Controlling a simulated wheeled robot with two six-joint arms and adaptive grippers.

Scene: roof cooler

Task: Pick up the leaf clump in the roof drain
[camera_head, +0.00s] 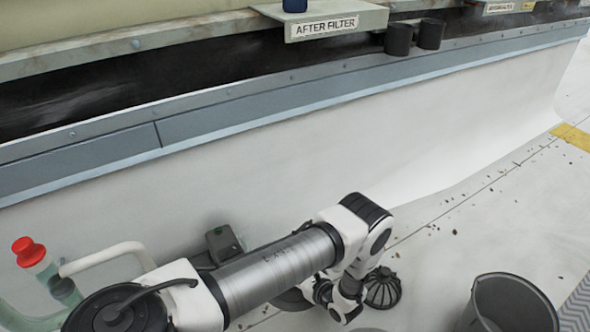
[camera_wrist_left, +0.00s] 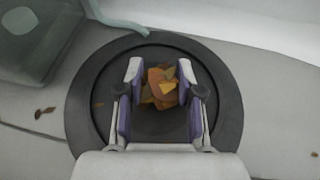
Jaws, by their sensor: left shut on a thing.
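The leaf clump (camera_wrist_left: 160,90), a bundle of orange, yellow and brown leaves, is between the two fingers of my left gripper (camera_wrist_left: 160,72) in the left wrist view. The gripper is shut on it. Around and below them is the round black roof drain (camera_wrist_left: 86,105), with a wide rim and a dark recessed floor. In the head view my left arm hides the clump and most of the drain. I cannot tell from these views whether the clump is clear of the drain floor. My right gripper is not in view.
A black domed strainer (camera_head: 382,290) stands on the roof beside my arm. A dark bucket (camera_head: 512,306) is at the lower right. A pale parapet wall (camera_head: 300,130) runs behind. A red-capped bottle (camera_head: 35,262) and pale pipe (camera_head: 105,257) are at left. Small leaf bits litter the roof.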

